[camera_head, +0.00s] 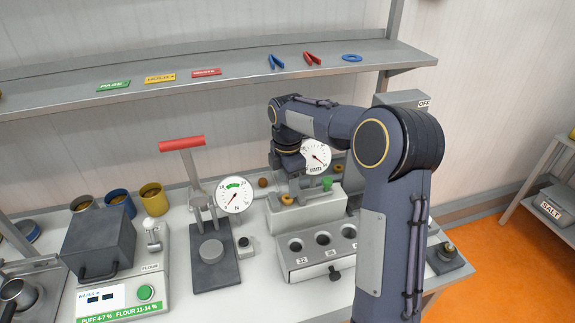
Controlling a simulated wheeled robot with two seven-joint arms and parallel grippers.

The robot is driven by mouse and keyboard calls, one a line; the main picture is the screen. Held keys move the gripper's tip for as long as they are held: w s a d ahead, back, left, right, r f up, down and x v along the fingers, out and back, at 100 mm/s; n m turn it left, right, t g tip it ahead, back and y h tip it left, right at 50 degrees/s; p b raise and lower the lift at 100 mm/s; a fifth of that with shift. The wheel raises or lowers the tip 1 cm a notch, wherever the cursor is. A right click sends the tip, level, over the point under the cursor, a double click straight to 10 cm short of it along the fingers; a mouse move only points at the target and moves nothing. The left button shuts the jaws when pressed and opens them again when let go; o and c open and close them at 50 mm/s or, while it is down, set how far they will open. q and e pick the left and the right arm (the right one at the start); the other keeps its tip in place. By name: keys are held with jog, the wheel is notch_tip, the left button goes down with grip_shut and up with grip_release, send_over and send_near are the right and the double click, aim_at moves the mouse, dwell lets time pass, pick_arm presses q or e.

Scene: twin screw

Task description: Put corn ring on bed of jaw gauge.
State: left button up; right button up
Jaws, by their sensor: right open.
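The jaw gauge (300,217) is a pale block on the table, with a white round dial marked mm (316,157) above it and a green part (327,184) on top. A small brown-orange piece (287,199) shows at the left front of its top; I cannot tell whether it is a corn ring. A similar brown piece (263,182) is just left of the gauge. My right gripper (288,172) points down over the gauge's left back side, beside the dial. It is open; its fingertips are small and partly hard to make out. My left gripper is not in view.
A block with several numbered holes (314,262) stands in front of the gauge. A red-handled press (182,144) with a dial (235,195) stands to its left. A dark-lidded flour machine (98,242) and tins (153,199) are farther left. A shelf (225,72) runs above.

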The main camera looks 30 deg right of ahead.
aim_at(287, 198)
notch_tip(287, 198, up, 8)
jog(key=s+a+r+m+t+y, duration=0.1)
jog(key=s+a+r+m+t, duration=0.15)
jog(key=s+m, duration=0.45)
jog(key=s+a+f+m+t+y, duration=0.1)
jog(key=s+a+f+m, duration=0.1)
jog(key=s, duration=0.5)
jog(key=s+a+f+m+t+y, duration=0.1)
jog(key=s+a+f+m, duration=0.2)
jog(key=s+m, duration=0.3)
jog(key=s+a+f+m+t, duration=0.1)
jog(key=s+a+m, duration=0.3)
jog(key=s, duration=0.5)
jog(key=shift+f+y, duration=0.4)
jog(key=shift+f, duration=0.3)
jog(key=shift+s, duration=0.1)
